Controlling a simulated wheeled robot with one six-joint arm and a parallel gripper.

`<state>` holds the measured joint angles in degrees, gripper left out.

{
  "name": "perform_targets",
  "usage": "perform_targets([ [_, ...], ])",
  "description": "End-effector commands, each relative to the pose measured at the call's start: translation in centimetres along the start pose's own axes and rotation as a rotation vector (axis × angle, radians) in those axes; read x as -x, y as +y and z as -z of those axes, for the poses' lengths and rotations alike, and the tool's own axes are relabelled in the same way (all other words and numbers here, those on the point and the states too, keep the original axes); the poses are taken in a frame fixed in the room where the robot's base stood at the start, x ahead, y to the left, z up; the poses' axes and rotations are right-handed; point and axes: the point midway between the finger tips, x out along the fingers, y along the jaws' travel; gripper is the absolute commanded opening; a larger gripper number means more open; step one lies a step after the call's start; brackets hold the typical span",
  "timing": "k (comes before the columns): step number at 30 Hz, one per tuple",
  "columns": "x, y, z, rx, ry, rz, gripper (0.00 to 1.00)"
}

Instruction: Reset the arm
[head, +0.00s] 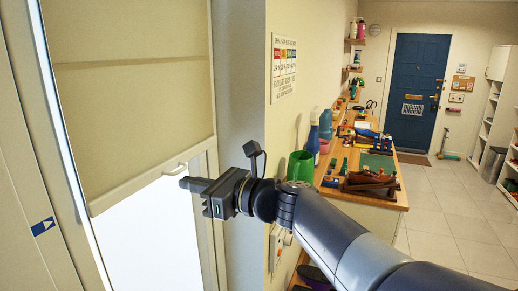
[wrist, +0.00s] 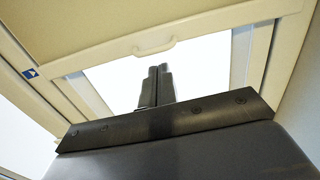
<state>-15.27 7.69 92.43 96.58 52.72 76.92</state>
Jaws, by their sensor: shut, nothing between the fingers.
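My gripper (head: 186,183) is at the end of my arm, which reaches from the lower right of the head view toward the window. In the wrist view my gripper (wrist: 158,72) has its two fingers together, with nothing between them. A beige roller blind (head: 130,80) is partly lowered over a bright opening. Its bottom bar has a small pale handle (head: 175,169). In the head view the fingertips appear just below and right of the handle. In the wrist view the handle (wrist: 153,46) shows beyond the fingertips, with a visible gap.
A wall (head: 238,70) stands close to the right of the window.

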Motion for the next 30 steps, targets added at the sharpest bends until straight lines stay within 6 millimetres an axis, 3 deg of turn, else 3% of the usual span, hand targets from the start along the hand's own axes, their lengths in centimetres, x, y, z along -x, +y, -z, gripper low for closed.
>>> perform_targets([
  [1, 0.0, 0.0, 1.6, -0.002, 0.001, 0.000, 0.00],
  [30, -0.2, 0.2, 14.6, -0.001, 0.002, 0.000, 0.00],
])
